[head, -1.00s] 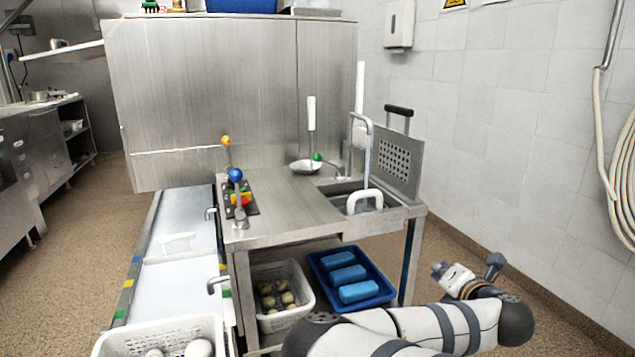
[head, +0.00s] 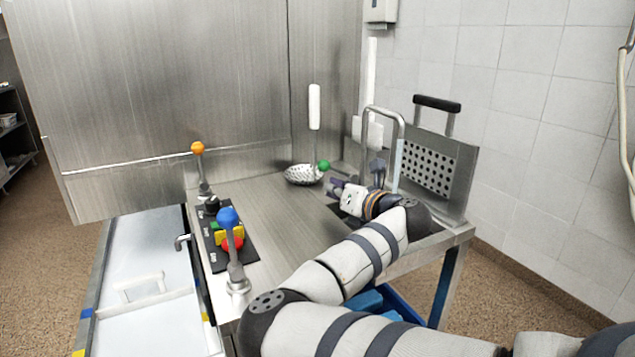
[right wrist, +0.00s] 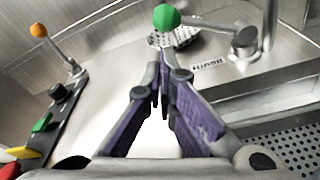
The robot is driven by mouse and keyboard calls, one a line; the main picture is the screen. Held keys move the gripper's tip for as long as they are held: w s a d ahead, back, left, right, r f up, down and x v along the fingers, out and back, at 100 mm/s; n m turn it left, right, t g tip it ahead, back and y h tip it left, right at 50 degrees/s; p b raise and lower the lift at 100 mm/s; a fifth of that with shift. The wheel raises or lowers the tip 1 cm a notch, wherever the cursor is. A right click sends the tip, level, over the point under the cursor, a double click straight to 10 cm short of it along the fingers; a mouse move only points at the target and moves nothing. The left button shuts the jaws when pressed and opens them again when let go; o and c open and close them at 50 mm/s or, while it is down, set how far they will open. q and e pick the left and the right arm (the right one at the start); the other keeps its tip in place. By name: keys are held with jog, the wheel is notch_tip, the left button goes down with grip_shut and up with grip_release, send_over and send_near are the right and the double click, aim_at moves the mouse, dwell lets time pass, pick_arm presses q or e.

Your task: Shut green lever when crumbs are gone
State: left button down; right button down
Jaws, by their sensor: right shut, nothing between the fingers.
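The green lever (head: 323,165) ends in a green ball beside the sink, at the back of the steel table. In the right wrist view the green ball (right wrist: 168,17) is at the top, its rod running right to a metal pivot labelled with small text. My right gripper (head: 340,189) is over the table just in front of the green ball, apart from it. In the right wrist view its purple-padded fingers (right wrist: 160,92) are shut and empty, pointing toward the lever. The sink is mostly hidden behind my right arm. I see no crumbs. My left gripper is out of view.
A perforated ladle (head: 303,174) lies just behind the green ball. The tall faucet (head: 398,140) and perforated panel (head: 430,165) stand to the right. Blue-ball (head: 229,218) and orange-ball (head: 197,148) levers and a button panel (head: 236,256) line the left edge. The table's middle is clear.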

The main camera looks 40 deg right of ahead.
aim_at(338, 171)
jog(key=x, duration=0.6)
jog(key=shift+r, duration=0.1)
